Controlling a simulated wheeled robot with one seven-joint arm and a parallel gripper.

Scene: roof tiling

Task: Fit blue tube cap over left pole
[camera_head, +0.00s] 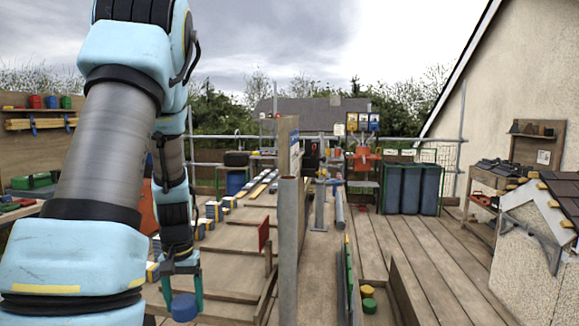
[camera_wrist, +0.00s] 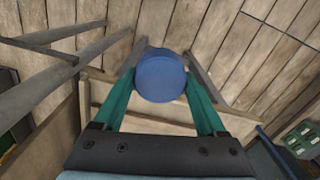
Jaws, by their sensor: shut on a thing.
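My gripper (camera_head: 183,288) is shut on the blue tube cap (camera_head: 184,307), low at the front left in the head view. In the wrist view, the round blue cap (camera_wrist: 160,78) sits between my green fingers (camera_wrist: 162,92), its flat round face towards the camera. A grey upright pole (camera_head: 289,250) stands to the right of my gripper in the head view, well apart from the cap. Thick grey bars (camera_wrist: 45,92) run along the left of the wrist view. I cannot tell for sure which upright is the left pole.
A red plate (camera_head: 264,233) stands between my gripper and the pole. Blue bins (camera_head: 410,187) stand at the back right. The plank floor (camera_head: 440,275) at right is mostly clear.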

